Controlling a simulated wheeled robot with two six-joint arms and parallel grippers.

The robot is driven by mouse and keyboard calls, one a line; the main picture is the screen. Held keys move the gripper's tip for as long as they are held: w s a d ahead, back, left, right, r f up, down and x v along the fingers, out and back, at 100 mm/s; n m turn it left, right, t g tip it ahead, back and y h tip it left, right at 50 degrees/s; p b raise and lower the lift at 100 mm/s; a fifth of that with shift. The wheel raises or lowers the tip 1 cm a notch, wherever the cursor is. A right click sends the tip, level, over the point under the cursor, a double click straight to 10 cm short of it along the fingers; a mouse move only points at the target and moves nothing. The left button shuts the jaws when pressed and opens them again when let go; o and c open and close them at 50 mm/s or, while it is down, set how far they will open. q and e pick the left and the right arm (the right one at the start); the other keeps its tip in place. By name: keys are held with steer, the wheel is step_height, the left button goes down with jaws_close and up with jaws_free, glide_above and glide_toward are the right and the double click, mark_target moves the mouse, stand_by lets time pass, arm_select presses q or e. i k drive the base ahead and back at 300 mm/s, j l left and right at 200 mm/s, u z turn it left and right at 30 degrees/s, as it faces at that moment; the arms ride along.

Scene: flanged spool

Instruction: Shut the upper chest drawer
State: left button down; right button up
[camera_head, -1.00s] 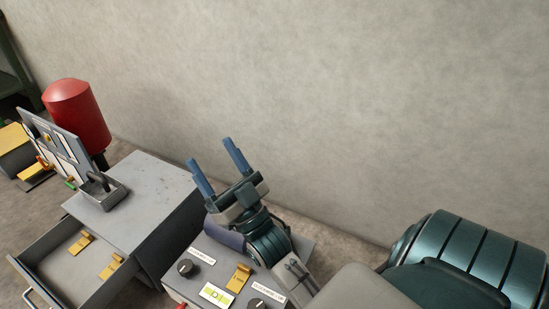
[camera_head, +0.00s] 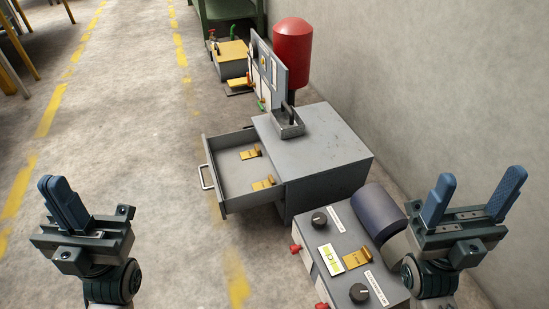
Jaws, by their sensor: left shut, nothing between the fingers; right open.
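The upper chest drawer (camera_head: 228,181) is pulled out to the left of the grey chest (camera_head: 325,150). Its handle (camera_head: 206,176) is on the front panel, facing left. Two yellow pieces, one farther back (camera_head: 250,153) and one nearer (camera_head: 263,183), lie inside the drawer. My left gripper (camera_head: 62,203) is shut and empty at the lower left, well apart from the drawer. The lower part of the chest is partly hidden by the drawer and the box.
A grey control box (camera_head: 350,262) with black knobs and red buttons stands in front of the chest. A small open tray (camera_head: 287,124) sits on the chest top. A panel board (camera_head: 266,68) and a red tank (camera_head: 292,52) stand behind. The floor left of the drawer is clear.

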mark_target(232, 177)
steer(key=k+j, duration=0.1)
steer(key=j, duration=0.2)
steer(key=k+j+u, duration=0.1)
steer(key=j, duration=0.25)
steer(key=k+j, duration=0.1)
steer(key=j, duration=0.25)
steer(key=i+j+z, duration=0.1)
steer(key=z, duration=0.3)
steer(key=i+j+z, duration=0.35)
steer(key=j+z, duration=0.1)
steer(key=z, duration=0.3)
steer(key=i, duration=0.05)
